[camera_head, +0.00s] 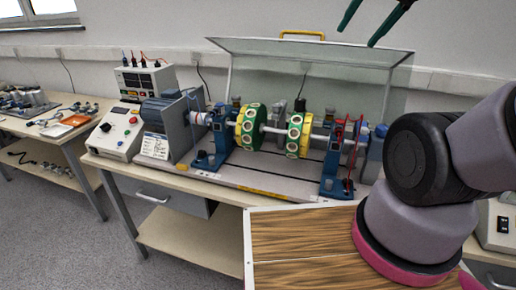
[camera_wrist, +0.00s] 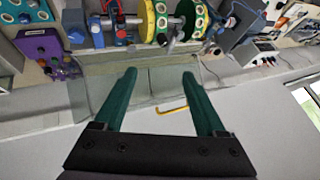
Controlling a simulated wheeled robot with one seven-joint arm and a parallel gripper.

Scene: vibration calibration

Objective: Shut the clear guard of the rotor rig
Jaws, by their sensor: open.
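The rotor rig (camera_head: 245,180) stands on the bench, with green-and-yellow discs on its shaft between blue supports. Its clear guard (camera_head: 262,72) is raised behind and above the rotor, leaving the front uncovered. A yellow handle (camera_head: 302,33) sits on the guard's upper edge. My gripper (camera_head: 357,36) is open and empty, with green fingers above the guard's right part, to the right of the handle. In the wrist view the scene appears upside down. The handle (camera_wrist: 172,109) shows between the open fingers (camera_wrist: 159,73), with the clear panel (camera_wrist: 150,82) beyond. Contact cannot be told.
A control box (camera_head: 115,130) and a power supply (camera_head: 145,80) stand left of the rig. A side table (camera_head: 40,135) holds trays and small parts at far left. A wood-patterned panel (camera_head: 300,235) lies in front. The wall is close behind the guard.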

